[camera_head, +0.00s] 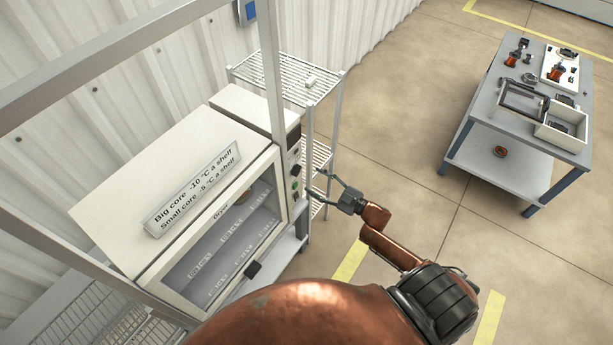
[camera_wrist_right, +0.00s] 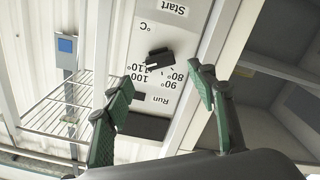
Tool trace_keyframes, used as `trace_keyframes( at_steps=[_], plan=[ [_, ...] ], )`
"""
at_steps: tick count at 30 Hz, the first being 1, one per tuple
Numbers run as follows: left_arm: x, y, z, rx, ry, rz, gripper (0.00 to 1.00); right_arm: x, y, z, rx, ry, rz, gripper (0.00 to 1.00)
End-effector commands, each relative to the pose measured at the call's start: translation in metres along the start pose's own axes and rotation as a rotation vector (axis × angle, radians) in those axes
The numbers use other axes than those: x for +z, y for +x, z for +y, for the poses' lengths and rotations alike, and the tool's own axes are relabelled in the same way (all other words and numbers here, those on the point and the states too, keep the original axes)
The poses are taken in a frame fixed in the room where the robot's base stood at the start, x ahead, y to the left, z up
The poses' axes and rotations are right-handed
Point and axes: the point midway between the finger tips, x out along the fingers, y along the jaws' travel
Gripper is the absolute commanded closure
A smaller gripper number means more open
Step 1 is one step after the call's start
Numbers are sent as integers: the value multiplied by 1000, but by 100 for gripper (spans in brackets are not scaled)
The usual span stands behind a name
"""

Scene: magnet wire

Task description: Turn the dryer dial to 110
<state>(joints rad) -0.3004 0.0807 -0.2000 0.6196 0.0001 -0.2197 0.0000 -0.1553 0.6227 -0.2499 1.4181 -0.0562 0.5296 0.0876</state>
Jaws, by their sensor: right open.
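The dryer (camera_head: 140,165) is a white cabinet with a glass door, at the left in the head view. Its control panel (camera_head: 294,160) is on the right of its front. In the right wrist view the black dial (camera_wrist_right: 158,59) sits on the white panel, with upside-down marks 80, 90, 100 and 110 around it. I cannot tell surely which mark it points at. My right gripper (camera_head: 314,182) is open in front of the panel. Its green-padded fingers (camera_wrist_right: 160,77) stand apart, one on each side of the dial in the picture, with nothing between them. My left gripper is out of view.
A sign (camera_head: 193,188) on the dryer reads "Big core -10 °C a shelf, Small core -5 °C a shelf". A wire rack (camera_head: 335,82) stands beyond the panel. A grey worktable (camera_head: 488,105) with parts and a white bin is at the upper right. Open floor lies between.

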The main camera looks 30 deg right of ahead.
Motion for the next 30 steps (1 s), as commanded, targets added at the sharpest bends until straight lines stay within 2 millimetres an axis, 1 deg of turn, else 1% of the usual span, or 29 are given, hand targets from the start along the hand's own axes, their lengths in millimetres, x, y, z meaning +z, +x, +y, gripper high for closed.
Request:
trace_keyframes(
  at_steps=[1, 3, 6, 10, 14, 28, 30],
  plan=[
    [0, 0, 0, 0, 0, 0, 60, 1, -12, -1, -1, 0, -3, 48],
    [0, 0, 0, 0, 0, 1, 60, 0, -24, -1, -1, 0, -1, 48],
    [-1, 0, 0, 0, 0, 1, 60, 0, -38, 0, 0, 1, -1, 48],
    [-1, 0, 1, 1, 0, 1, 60, 0, -49, 0, -1, 1, 1, 48],
    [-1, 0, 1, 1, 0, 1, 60, 0, -53, 0, 0, 1, 1, 48],
    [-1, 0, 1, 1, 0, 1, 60, 0, -52, 0, 0, 1, 1, 48],
    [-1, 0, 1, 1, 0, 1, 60, 3, -53, -1, 2, 3, -6, 48]
  ],
)
